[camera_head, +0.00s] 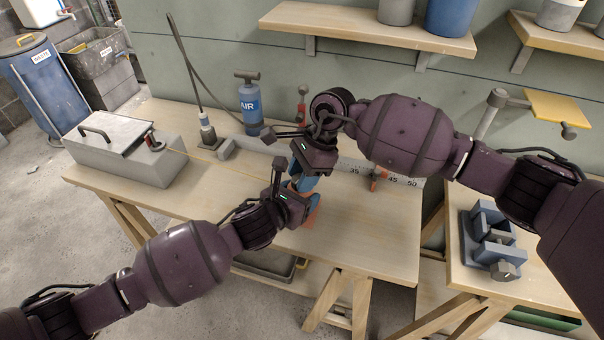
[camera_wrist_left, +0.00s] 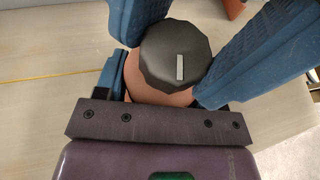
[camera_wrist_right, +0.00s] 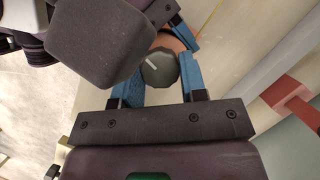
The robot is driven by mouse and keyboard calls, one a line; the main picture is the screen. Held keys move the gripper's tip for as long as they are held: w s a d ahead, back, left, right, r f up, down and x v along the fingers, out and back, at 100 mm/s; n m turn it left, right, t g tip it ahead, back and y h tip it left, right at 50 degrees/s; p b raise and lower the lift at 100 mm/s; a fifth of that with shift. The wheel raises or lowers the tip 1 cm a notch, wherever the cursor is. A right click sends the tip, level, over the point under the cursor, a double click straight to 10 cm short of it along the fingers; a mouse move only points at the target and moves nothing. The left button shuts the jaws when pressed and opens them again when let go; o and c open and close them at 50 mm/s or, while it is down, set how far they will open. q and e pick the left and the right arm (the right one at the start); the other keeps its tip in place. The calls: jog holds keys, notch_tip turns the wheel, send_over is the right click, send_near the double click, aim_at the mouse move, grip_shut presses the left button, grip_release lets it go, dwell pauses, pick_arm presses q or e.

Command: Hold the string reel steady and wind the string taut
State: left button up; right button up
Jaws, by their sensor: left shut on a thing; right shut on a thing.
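The string reel (camera_wrist_left: 152,92) has an orange body topped by a dark grey faceted knob (camera_wrist_left: 178,55) with a pale line mark. It stands on the workbench, mostly hidden by the grippers in the head view. My left gripper (camera_head: 301,192) is shut on the reel body, its blue fingers low on either side. My right gripper (camera_head: 305,176) comes from above, shut on the knob, which shows between its fingers in the right wrist view (camera_wrist_right: 158,70). The thin yellow string (camera_wrist_left: 50,77) runs nearly straight from the grey box (camera_head: 118,155) at left towards the reel.
A ruler fence (camera_head: 400,181) with a red-orange clamp (camera_head: 379,180) lies behind the reel. A blue AIR bottle (camera_head: 250,105) stands at the bench's back. The bench front (camera_head: 365,240) right of the grippers is clear.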

jog(key=shift+m+t, duration=0.3)
jog(key=shift+m, duration=0.5)
jog(key=o, duration=0.9)
jog(key=shift+o, duration=0.2)
jog(key=shift+n, duration=0.3)
